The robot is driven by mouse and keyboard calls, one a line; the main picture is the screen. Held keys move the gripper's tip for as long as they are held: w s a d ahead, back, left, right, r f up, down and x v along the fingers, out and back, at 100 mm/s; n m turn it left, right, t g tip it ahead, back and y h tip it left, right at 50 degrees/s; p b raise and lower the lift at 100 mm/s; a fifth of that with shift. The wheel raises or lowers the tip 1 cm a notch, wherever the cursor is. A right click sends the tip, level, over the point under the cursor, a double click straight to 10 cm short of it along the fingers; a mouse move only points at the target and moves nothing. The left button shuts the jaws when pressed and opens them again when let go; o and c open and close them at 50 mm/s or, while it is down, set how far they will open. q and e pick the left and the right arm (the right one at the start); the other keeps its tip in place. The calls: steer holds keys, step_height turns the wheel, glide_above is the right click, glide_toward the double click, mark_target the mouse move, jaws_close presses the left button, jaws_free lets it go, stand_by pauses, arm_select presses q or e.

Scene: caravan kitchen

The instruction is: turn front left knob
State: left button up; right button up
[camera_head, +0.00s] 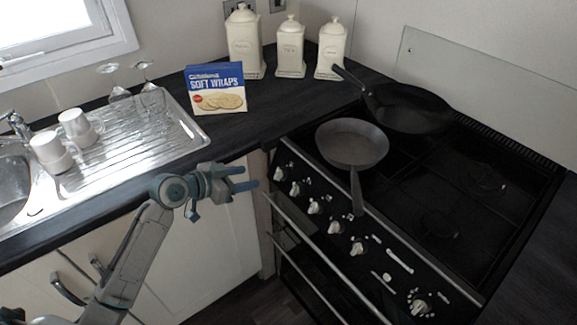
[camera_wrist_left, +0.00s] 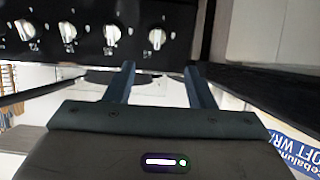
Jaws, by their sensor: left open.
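The stove's front panel carries a row of pale knobs. The leftmost knob (camera_head: 279,174) is at the panel's left end, with a second knob (camera_head: 295,188) and a third (camera_head: 314,207) beside it. Which one is the front left knob cannot be told from markings. My left gripper (camera_head: 246,178) is open and empty, left of the leftmost knob and apart from it. In the left wrist view, a knob (camera_wrist_left: 156,38) lies beyond the gap between the open fingertips (camera_wrist_left: 160,70), with several other knobs to its left. My right gripper is not in view.
A grey pan (camera_head: 352,143) rests on the stove with its handle over the front edge. A dark pan (camera_head: 410,108) is behind it. A steel oven rail (camera_head: 315,275) runs below the knobs. A wraps box (camera_head: 216,90) stands on the dark counter.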

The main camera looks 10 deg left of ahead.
mark_target(277, 171)
arm_select(q)
steer(key=x, duration=0.3)
steer(key=p+x, duration=0.1)
steer(key=x, duration=0.2)
steer(key=p+x, duration=0.1)
steer(key=x, duration=0.2)
steer(key=shift+w+d+r, duration=0.25)
steer(key=shift+d, duration=0.2)
steer(key=shift+w+d+f, duration=0.2)
steer(key=shift+w+f, duration=0.05)
steer(key=shift+w, duration=0.05)
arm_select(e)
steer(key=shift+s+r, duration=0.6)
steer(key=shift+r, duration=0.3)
arm_select(q)
steer(key=c, duration=0.9)
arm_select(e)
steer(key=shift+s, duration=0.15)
